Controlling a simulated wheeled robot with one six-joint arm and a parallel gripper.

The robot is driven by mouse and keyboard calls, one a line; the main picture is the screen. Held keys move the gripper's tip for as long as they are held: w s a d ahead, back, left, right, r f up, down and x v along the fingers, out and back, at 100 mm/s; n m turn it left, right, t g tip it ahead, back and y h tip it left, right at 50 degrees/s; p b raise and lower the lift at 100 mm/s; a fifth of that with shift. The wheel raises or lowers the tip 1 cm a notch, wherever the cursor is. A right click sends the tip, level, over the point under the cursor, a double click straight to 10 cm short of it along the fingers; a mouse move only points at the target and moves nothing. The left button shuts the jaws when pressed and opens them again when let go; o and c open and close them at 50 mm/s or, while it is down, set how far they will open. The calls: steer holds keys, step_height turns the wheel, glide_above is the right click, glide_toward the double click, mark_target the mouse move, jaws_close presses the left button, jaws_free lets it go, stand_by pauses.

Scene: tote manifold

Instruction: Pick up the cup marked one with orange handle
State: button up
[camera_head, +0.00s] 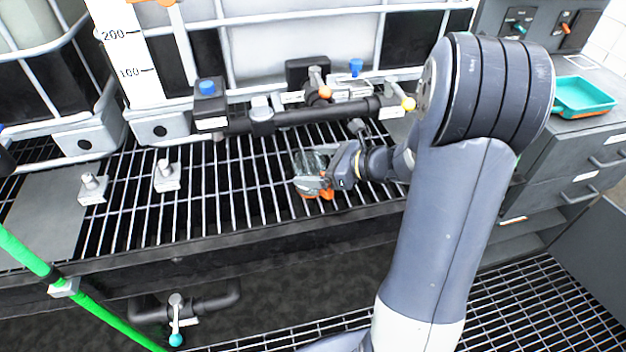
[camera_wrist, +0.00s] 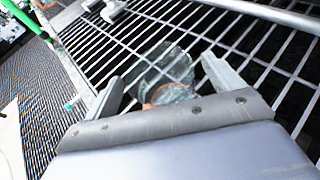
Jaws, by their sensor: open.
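A clear cup (camera_head: 309,164) with an orange part, likely its handle (camera_head: 318,193), is at the grating in the middle of the head view. I cannot read any mark on it. My gripper (camera_head: 318,180) is right at the cup and partly covers it. In the wrist view the cup (camera_wrist: 168,70) lies between the two spread fingers of my gripper (camera_wrist: 165,85). Orange shows at the cup's near left side (camera_wrist: 152,97). Gaps show between the cup and both fingers. The cup's near end is hidden behind the gripper body.
A black pipe manifold (camera_head: 310,113) with valves runs behind the cup. Large caged tanks (camera_head: 290,40) stand at the back. Small valve fittings (camera_head: 166,175) sit on the grating at left. A green pole (camera_head: 40,268) rises at far left. A teal tray (camera_head: 583,95) rests on the right cabinet.

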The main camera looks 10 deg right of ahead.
steer(key=shift+w+a+f, duration=0.1)
steer(key=shift+a, duration=0.1)
steer(key=shift+c, duration=0.6)
steer(key=c, duration=1)
steer(key=shift+o, duration=0.2)
